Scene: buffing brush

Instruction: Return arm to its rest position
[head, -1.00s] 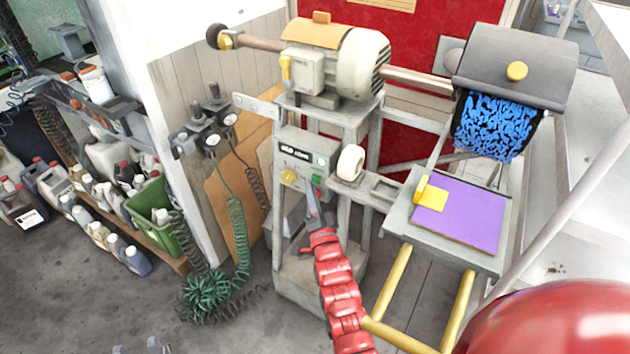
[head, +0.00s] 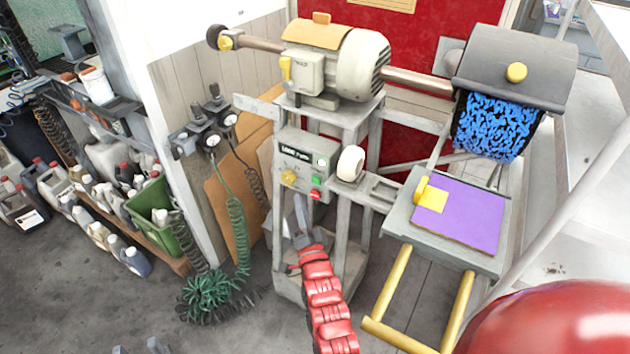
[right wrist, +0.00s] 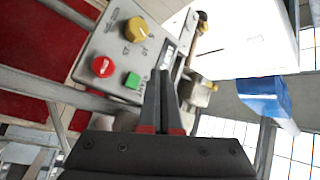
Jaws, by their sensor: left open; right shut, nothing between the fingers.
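My right gripper (head: 298,218), at the end of the red arm, is shut and empty in the head view. It is below and in front of the grey control panel (head: 293,163), apart from it. In the right wrist view, the closed fingers (right wrist: 161,82) show beside the panel's green button (right wrist: 132,80), red button (right wrist: 102,67) and yellow knob (right wrist: 137,29). My left gripper (head: 138,349) shows only its open fingertips at the bottom edge of the head view. The blue buffing brush (head: 492,128) sits under its grey hood at the right.
The motor (head: 338,62) stands on a grey frame above the panel. A tray with a purple pad (head: 468,218) and yellow rails (head: 388,285) lie right of my right arm. A green hose (head: 237,235), green crate (head: 160,225) and several jugs stand left.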

